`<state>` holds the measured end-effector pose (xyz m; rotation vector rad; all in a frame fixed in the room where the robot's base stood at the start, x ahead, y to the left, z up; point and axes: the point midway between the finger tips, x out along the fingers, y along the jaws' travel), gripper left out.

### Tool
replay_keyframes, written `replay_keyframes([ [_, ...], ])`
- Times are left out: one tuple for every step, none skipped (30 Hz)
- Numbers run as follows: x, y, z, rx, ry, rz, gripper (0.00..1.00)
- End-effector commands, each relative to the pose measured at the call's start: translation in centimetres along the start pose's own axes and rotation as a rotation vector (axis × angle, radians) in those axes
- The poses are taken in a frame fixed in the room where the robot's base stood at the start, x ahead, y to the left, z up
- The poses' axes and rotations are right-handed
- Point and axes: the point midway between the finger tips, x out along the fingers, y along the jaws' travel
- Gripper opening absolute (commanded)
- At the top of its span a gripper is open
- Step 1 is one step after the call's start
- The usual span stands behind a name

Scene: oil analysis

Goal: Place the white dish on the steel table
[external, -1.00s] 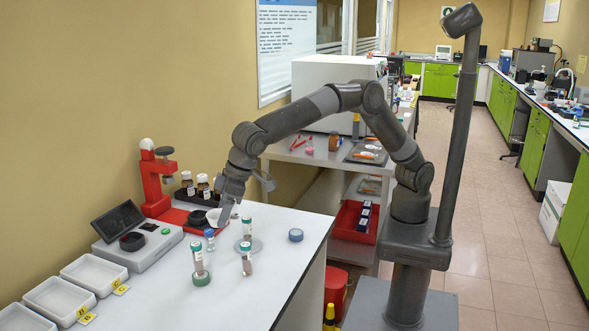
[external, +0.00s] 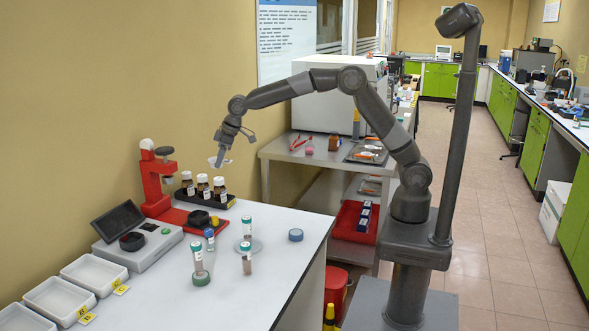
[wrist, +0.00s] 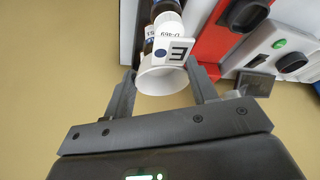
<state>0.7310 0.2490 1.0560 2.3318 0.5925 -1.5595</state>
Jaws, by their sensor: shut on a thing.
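The white dish (external: 214,161) is held in my gripper (external: 224,151), raised above the white bench near its back end. In the wrist view the dish (wrist: 160,82) sits between the two fingers of my gripper (wrist: 162,88), which are shut on it; it looks tilted there. The steel table (external: 282,152) stands beyond the end of the white bench, to the right of my gripper. The dish is apart from the table.
Below my gripper are several brown bottles (external: 203,186) in a black rack, beside a red stand (external: 153,185). The steel table carries a large white instrument (external: 320,100), red tongs (external: 296,142), a brown bottle (external: 334,141) and a tray (external: 367,152). Its front left top is clear.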

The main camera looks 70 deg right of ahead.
Motion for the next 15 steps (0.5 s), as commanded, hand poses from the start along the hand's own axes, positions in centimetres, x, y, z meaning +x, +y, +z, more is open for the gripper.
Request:
replay_keyframes([
  [-0.2,2.7,0.6,0.012,0.0,0.004,0.3],
  [-0.4,4.0,0.9,0.013,0.0,0.005,0.3],
  [-0.6,5.8,1.4,0.016,0.001,0.006,0.3],
  [-0.7,7.2,1.8,0.017,0.001,0.006,0.3],
  [-0.9,8.5,2.2,0.018,0.001,0.007,0.3],
  [-1.1,10.2,2.8,0.02,0.001,0.008,0.3],
  [-1.3,11.5,3.2,0.022,0.001,0.008,0.3],
  [-1.5,12.8,3.7,0.023,0.002,0.008,0.3],
  [-1.8,14.5,4.4,0.025,0.001,0.01,0.3],
  [-2.0,15.8,5.0,0.026,0.001,0.011,0.3],
  [-2.2,17.1,5.5,0.028,0.002,0.011,0.3],
  [-2.5,18.7,6.3,0.03,0.002,0.012,0.3],
  [-2.8,20.0,7.0,0.031,0.001,0.013,0.3],
  [-3.0,21.2,7.6,0.032,0.001,0.013,0.3],
  [-3.4,22.8,8.5,0.034,0.001,0.013,0.3],
])
